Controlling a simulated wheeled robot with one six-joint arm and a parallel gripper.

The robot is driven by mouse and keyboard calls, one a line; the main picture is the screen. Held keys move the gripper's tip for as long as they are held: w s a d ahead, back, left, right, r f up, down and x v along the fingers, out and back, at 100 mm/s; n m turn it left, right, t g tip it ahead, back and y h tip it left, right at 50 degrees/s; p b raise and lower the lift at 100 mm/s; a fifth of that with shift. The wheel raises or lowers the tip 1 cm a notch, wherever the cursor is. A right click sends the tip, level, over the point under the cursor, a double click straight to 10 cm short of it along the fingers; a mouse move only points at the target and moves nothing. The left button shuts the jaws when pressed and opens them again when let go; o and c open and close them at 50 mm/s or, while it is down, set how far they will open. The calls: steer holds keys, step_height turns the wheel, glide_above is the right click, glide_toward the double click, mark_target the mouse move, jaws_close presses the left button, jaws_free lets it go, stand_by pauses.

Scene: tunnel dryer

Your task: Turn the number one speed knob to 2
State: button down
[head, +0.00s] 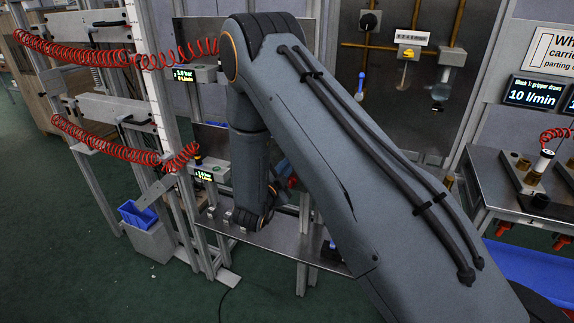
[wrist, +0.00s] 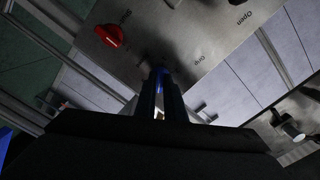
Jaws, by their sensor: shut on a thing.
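In the wrist view my gripper (wrist: 163,92) reaches out to a grey metal panel (wrist: 190,35), its two dark fingers close together. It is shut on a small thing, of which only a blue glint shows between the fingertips. I cannot tell for sure that it is the number one speed knob, and no scale or pointer around it can be read. A dark shape or shadow lies on the panel just beyond the fingertips. In the head view my own arm hides the gripper and most of the panel.
A red knob (wrist: 109,35) sits on the panel left of my fingers. In the head view, red coiled hoses (head: 95,150) hang at the left, and a bench (head: 485,180) stands at the right.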

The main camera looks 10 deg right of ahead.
steer(key=n, duration=2.3)
steer(key=shift+r+p, duration=0.15)
steer(key=shift+p, duration=0.25)
steer(key=shift+a, duration=0.1)
stand_by(0.4)
steer(key=c, duration=1.8)
jaws_free()
steer(key=shift+c, duration=0.2)
